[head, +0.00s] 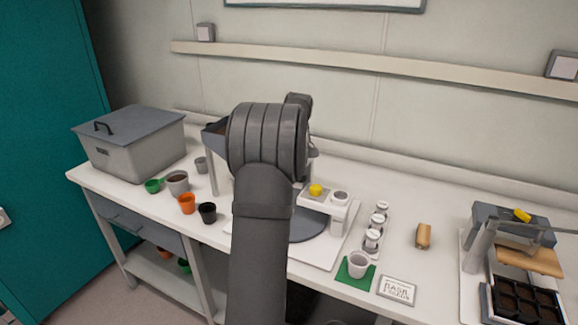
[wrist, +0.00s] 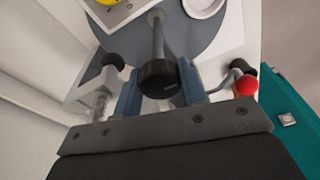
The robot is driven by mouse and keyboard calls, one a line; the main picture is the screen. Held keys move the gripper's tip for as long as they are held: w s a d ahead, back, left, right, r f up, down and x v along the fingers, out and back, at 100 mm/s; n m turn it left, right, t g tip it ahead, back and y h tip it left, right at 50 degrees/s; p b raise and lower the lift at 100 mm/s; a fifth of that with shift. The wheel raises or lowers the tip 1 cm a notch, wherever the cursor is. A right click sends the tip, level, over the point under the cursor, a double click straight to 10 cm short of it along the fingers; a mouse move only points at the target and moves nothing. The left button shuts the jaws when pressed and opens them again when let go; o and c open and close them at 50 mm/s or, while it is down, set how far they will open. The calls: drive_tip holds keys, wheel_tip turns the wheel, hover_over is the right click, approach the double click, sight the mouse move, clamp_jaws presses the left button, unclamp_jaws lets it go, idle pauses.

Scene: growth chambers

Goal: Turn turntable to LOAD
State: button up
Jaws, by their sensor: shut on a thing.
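The turntable is a grey-blue disc (head: 306,228) on a white base, partly hidden in the head view behind my arm. It also fills the top of the wrist view (wrist: 205,42). A grey rod with a black knob (wrist: 158,76) reaches from the disc toward me. My gripper (wrist: 160,92) has its two blue fingers on either side of this knob, shut on it. In the head view my arm hides the gripper and the knob. No LOAD marking is readable in either view.
A lever with a red ball (wrist: 246,85) stands close to the right finger, and a black-topped post (wrist: 112,62) stands left. A white bracket holds a yellow item (head: 316,190). Cups, including an orange one (head: 187,203), and a lidded grey bin (head: 140,150) stand left.

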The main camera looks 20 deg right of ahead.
drive_tip(key=o, duration=0.6)
drive_tip(key=shift+r, duration=0.15)
drive_tip(key=shift+r, duration=3.35)
drive_tip(key=shift+f, duration=0.1)
wheel_tip(320, 180, down, 6)
drive_tip(key=shift+f, duration=0.45)
drive_tip(key=shift+m+h, duration=0.3)
drive_tip(key=shift+m, duration=1.7)
